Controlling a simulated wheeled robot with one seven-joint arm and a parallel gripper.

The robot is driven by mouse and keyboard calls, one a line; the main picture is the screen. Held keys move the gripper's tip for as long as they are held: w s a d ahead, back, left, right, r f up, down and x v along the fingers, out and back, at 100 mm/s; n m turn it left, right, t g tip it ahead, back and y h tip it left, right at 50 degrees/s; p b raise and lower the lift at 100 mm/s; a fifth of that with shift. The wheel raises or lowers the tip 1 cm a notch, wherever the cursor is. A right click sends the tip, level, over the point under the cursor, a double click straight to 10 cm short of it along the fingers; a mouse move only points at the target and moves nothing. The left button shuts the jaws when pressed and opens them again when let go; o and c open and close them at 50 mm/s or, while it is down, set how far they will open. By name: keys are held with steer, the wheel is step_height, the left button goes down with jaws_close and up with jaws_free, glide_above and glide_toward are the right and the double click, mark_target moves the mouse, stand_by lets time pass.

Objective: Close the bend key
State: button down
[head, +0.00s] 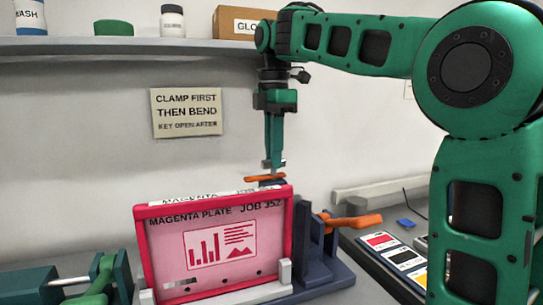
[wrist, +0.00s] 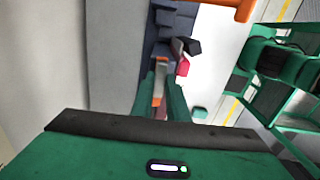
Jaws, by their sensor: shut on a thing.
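My gripper (head: 272,165) points straight down behind the pink magenta plate, with its fingertips at a small orange handle (head: 264,178), which I take to be the bend key. In the wrist view the two green fingers are close together, with a bit of orange (wrist: 157,101) between them. The gripper is shut on this handle. The handle's base is mostly hidden behind the magenta plate (head: 222,240), which stands upright in a dark blue bending fixture (head: 325,275). A second orange lever (head: 352,220) sticks out on the fixture's right side.
A wall sign (head: 186,113) reads "clamp first then bend, key open after". A shelf (head: 150,47) with jars and a carton (head: 238,22) runs above. A green-handled device (head: 100,280) stands at lower left. Colour cards (head: 392,250) lie on the bench at right.

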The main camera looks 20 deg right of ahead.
steer(key=n, duration=0.4)
steer(key=shift+w+r+n, duration=0.1)
steer(key=shift+w+n, duration=0.05)
steer(key=shift+n, duration=0.15)
steer(key=n, duration=0.4)
steer(key=shift+n, duration=0.3)
steer(key=n, duration=0.4)
steer(key=shift+w, duration=0.1)
steer(key=shift+a+f+n, duration=0.1)
steer(key=shift+f+n, duration=0.1)
steer(key=shift+n, duration=1.8)
steer(key=c, duration=1.7)
jaws_free()
steer(key=shift+w+a+f, duration=0.1)
steer(key=shift+f, duration=0.05)
steer(key=shift+r, duration=0.2)
